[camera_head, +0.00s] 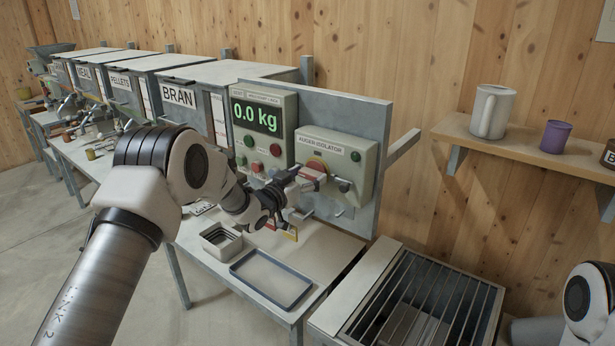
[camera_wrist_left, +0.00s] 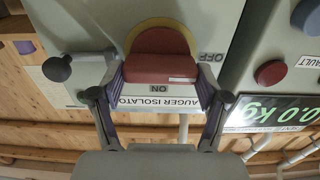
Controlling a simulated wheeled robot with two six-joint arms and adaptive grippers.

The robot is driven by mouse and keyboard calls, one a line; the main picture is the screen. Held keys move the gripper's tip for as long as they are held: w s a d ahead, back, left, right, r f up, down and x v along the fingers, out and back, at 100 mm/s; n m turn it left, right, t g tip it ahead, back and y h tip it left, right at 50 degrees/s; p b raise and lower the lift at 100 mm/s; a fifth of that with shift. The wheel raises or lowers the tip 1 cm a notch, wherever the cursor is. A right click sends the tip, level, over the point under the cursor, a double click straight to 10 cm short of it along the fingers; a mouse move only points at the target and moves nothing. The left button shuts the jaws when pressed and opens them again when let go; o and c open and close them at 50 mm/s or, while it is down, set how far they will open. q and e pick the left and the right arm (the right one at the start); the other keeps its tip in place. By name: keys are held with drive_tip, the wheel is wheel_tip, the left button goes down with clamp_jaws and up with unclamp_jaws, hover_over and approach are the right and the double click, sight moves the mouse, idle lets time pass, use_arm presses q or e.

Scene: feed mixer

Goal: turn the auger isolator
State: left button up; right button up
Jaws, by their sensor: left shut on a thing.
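The auger isolator is a pale grey-green box (camera_head: 341,166) on the upright panel, labelled AUGER ISOLATOR. Its red handle (camera_wrist_left: 162,66) sits on a yellow disc (camera_wrist_left: 160,30) and shows in the left wrist view, with ON printed just below it and OFF to its right. My left gripper (camera_wrist_left: 162,78) is shut on the red handle, one finger at each side. In the head view my left gripper (camera_head: 312,180) is at the box front and covers part of the handle. My right gripper is out of view; only a piece of that arm shows at lower right.
A control box (camera_head: 262,128) with a 0.0 kg display and buttons stands left of the isolator. A dark knob (camera_wrist_left: 57,69) projects beside the handle. Below are a grey tray (camera_head: 232,270) and a small square container (camera_head: 207,236). A barred hopper (camera_head: 490,300) stands at right.

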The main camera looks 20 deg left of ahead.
use_arm(q)
drive_tip(key=shift+f+m+b, duration=0.1)
drive_tip(key=shift+m+b, duration=0.3)
drive_tip(key=shift+b, duration=0.35)
drive_tip(key=m+b, duration=0.5)
drive_tip(key=b, duration=0.1)
drive_tip(key=m+b, duration=0.5)
drive_tip(key=b, duration=0.2)
drive_tip(key=m+b, duration=0.5)
drive_tip(key=b, duration=0.2)
drive_tip(key=shift+d+f, duration=0.2)
drive_tip(key=shift+f, duration=0.05)
drive_tip(key=shift+r+m+b, duration=0.15)
drive_tip(key=shift+m+b, duration=0.85)
drive_tip(key=shift+m, duration=0.2)
drive_tip(key=o, duration=1.2)
drive_tip(key=shift+c, duration=0.2)
drive_tip(key=v, duration=1.2)
